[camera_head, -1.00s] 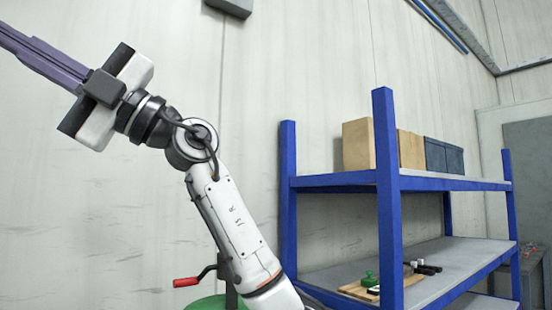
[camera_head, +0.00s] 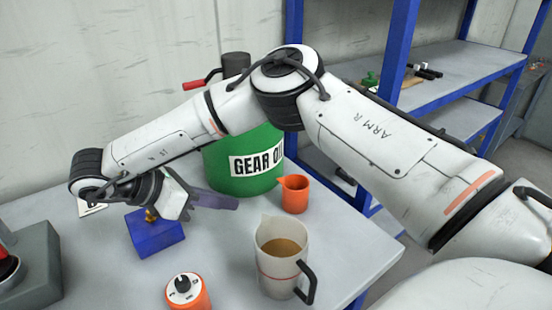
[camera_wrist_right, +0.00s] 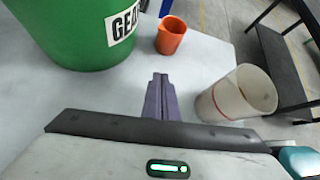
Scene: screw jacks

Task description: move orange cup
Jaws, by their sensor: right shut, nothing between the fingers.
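The orange cup (camera_head: 294,194) stands upright on the table in the head view, just right of the green drum. It also shows upright in the right wrist view (camera_wrist_right: 171,35), ahead of the fingers and a little to the right. My right gripper (camera_head: 236,202) is shut and empty in the head view, left of the orange cup and apart from it. In the right wrist view its purple fingers (camera_wrist_right: 160,78) are together and point past the cup's left side. My left gripper does not show.
A green gear oil drum (camera_head: 240,160) stands behind the gripper. A clear jug of brown liquid (camera_head: 281,258) stands in front of the cup. A blue block (camera_head: 154,232), an orange-and-white device (camera_head: 186,292) and a blue shelf (camera_head: 400,60) are also near. The grey table (camera_head: 345,245) is bare at right.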

